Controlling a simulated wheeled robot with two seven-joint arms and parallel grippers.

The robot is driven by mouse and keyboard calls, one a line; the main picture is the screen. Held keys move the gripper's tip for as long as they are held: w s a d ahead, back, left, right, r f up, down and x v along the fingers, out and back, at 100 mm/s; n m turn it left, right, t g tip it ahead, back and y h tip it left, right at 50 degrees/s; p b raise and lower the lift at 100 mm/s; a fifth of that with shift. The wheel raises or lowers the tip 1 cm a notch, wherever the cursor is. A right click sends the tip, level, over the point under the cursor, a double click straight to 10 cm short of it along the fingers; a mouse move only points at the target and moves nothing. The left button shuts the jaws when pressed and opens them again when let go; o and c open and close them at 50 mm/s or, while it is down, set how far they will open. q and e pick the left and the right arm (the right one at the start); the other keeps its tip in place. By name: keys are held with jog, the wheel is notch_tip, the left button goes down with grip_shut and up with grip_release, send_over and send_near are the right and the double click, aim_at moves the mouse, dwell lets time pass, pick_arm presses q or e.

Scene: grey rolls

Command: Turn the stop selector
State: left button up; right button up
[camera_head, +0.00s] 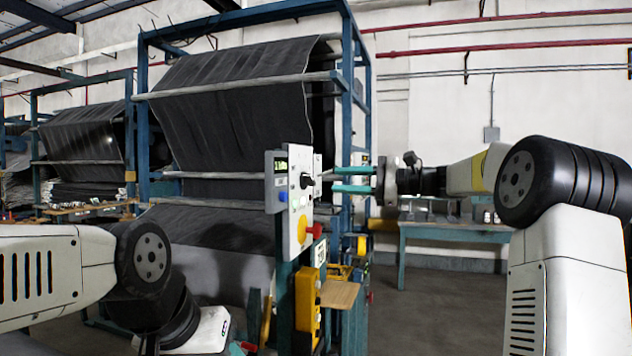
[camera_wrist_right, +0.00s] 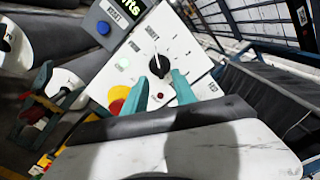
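The stop selector looks to be the black knob (camera_wrist_right: 158,66) on a white control panel, with printed labels around it. In the head view the knob (camera_head: 306,181) sticks out near the panel's top. My right gripper (camera_head: 335,179) faces the panel from the right, with teal fingers apart. In the right wrist view its fingertips (camera_wrist_right: 160,82) lie on either side of the knob's lower part. Contact with the knob cannot be told. My left arm is low at the left; a teal piece, perhaps a finger of the left gripper (camera_head: 236,349), shows at the bottom edge.
The white panel (camera_wrist_right: 208,87) also carries a yellow-and-red stop button (camera_wrist_right: 117,98), a lit green button (camera_wrist_right: 124,64) and a small red one. A grey display box (camera_head: 277,181) adjoins it. Behind stands a blue frame with a grey fabric roll (camera_head: 235,95). A teal table (camera_head: 450,232) is at the right.

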aim_at(313, 180)
jog(key=x, duration=0.7)
jog(key=shift+f, duration=0.1)
grip_shut()
